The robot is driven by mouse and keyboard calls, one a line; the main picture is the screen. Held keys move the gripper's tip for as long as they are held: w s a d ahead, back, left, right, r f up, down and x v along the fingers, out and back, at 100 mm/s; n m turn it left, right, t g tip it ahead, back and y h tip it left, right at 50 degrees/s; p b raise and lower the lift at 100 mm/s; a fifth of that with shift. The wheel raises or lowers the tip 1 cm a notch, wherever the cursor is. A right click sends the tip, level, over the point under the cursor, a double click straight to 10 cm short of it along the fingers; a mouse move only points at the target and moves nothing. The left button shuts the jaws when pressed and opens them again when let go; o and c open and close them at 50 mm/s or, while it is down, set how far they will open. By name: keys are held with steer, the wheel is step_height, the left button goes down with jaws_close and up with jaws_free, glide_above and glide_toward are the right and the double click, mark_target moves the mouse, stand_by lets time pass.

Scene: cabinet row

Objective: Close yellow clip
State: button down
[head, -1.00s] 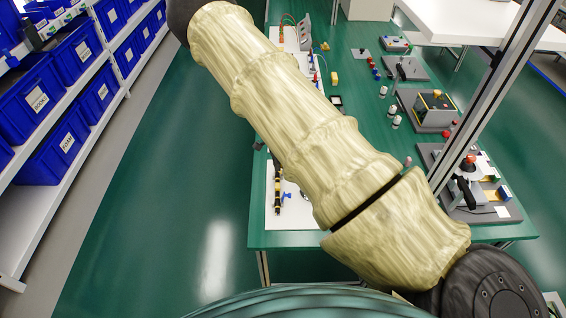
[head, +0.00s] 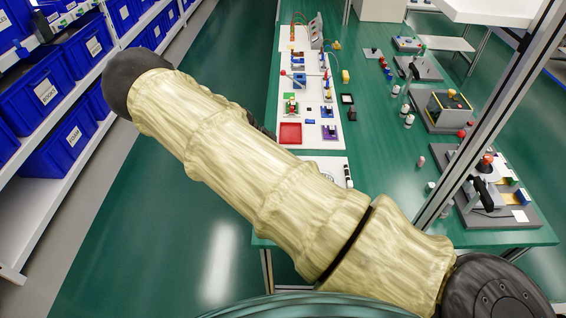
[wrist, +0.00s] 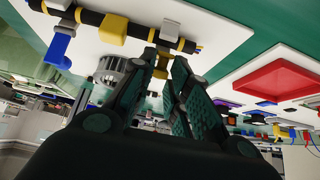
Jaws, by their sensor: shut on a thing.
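In the wrist view a black rod (wrist: 138,32) with yellow bands runs along a white board, carrying a yellow clip (wrist: 113,28), grey pieces and a blue clip (wrist: 60,46). My gripper (wrist: 164,62) is at the rod's right part, its two fingers close together around a small yellow piece (wrist: 162,63) below a grey block (wrist: 170,30). The piece looks like part of a yellow clip, but the fingers hide much of it. In the head view my arm hides the gripper and most of the rod.
A red tray (wrist: 285,80) lies on another board at right in the wrist view; it also shows in the head view (head: 290,133). Workstations with a black box (head: 448,108) line the bench's right side. A metal post (head: 492,118) stands close to my arm.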

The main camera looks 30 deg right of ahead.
steer(key=f+g+h+b, duration=0.1)
steer(key=b, duration=0.1)
steer(key=w+a+f+h+b, duration=0.1)
steer(key=h+b, duration=0.1)
steer(key=b, duration=0.1)
steer(key=shift+a+g, duration=0.2)
steer(key=shift+g, duration=0.2)
steer(key=h+b, duration=0.1)
steer(key=g+b, duration=0.1)
steer(key=b, duration=0.1)
steer(key=shift+w+a+f+h, duration=0.1)
steer(key=shift+a+f+h, duration=0.15)
steer(key=shift+f+h, duration=0.15)
steer(key=shift+r+b, duration=0.1)
steer(key=shift+b, duration=0.25)
steer(key=c, duration=1.4)
jaws_free()
steer(key=v, duration=1.2)
steer(key=shift+w+a, duration=0.1)
